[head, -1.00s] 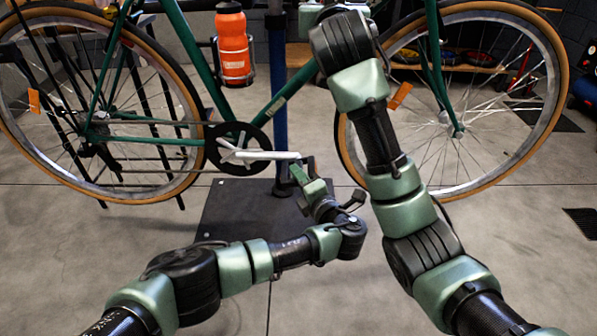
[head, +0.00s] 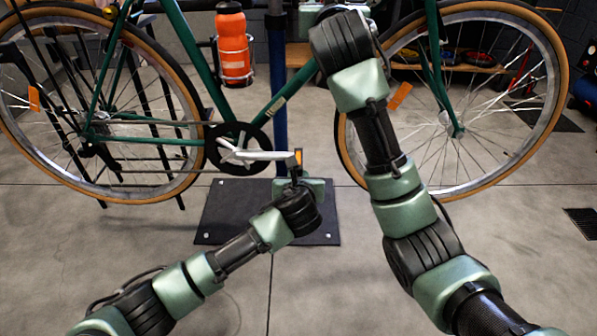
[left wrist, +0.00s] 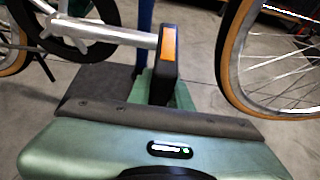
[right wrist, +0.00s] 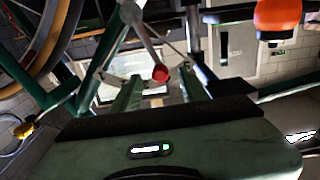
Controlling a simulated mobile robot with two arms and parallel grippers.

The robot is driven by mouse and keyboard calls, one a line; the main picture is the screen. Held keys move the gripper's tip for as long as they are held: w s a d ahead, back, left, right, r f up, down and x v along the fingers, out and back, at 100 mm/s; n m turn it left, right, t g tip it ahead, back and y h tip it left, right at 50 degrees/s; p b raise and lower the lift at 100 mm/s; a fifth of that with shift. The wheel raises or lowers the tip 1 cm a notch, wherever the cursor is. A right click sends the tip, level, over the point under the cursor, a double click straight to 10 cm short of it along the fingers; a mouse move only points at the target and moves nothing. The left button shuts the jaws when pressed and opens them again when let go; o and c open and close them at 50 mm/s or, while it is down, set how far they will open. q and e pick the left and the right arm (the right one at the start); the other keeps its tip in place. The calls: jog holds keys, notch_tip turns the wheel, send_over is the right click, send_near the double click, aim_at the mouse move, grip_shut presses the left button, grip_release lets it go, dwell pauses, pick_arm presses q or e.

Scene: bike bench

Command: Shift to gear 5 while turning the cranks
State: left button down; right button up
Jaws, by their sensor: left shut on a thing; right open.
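The silver crank arm (head: 258,156) points right from the dark chainring (head: 212,150), about level. Its black pedal (head: 298,167) has an orange reflector. My left gripper (head: 297,182) is at the pedal, mostly hidden behind my own wrist. In the left wrist view it is shut on the pedal (left wrist: 165,82). My right gripper is hidden by my arm in the head view. In the right wrist view my right gripper (right wrist: 158,88) is open, its fingers on either side of a grey lever with a red tip (right wrist: 160,73). Contact with the lever cannot be told. No gear number is readable.
The green bike stands on a blue post with a dark base plate (head: 222,222). An orange bottle (head: 232,45) sits in the frame's cage. The front wheel (head: 535,125) is close to my right arm. The floor in front is clear.

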jog(key=shift+w, duration=1.95)
jog(key=shift+c, duration=0.3)
